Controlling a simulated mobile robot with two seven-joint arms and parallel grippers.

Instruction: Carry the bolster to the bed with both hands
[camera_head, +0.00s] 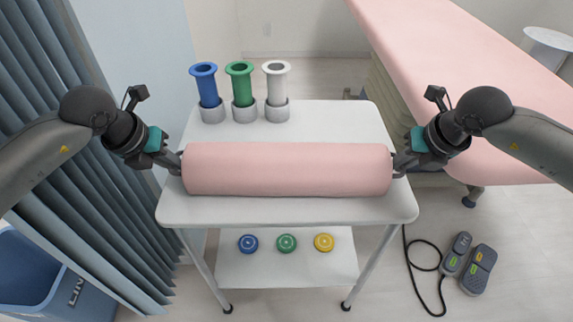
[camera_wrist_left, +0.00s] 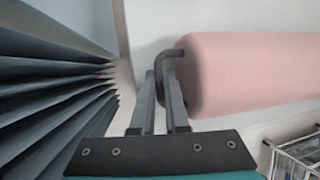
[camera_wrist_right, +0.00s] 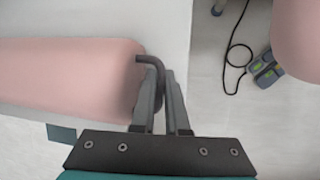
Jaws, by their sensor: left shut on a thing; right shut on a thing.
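The pink bolster (camera_head: 288,169) lies lengthwise across the white trolley top, with a dark handle at each end. My left gripper (camera_head: 176,162) is at its left end, shut on the left handle (camera_wrist_left: 166,56). My right gripper (camera_head: 401,163) is at its right end, shut on the right handle (camera_wrist_right: 150,60). The bolster looks level; I cannot tell whether it touches the trolley top. The bed (camera_head: 470,60), with a pink top, stands at the right and back, beside the trolley. Its edge also shows in the right wrist view (camera_wrist_right: 298,40).
The trolley (camera_head: 340,120) holds blue (camera_head: 206,85), green (camera_head: 241,83) and white (camera_head: 276,82) cylinders in grey cups behind the bolster. Its lower shelf carries three coloured discs (camera_head: 286,242). A grey curtain (camera_head: 90,150) and blue bin (camera_head: 35,280) are left. A corded pedal (camera_head: 478,270) lies right.

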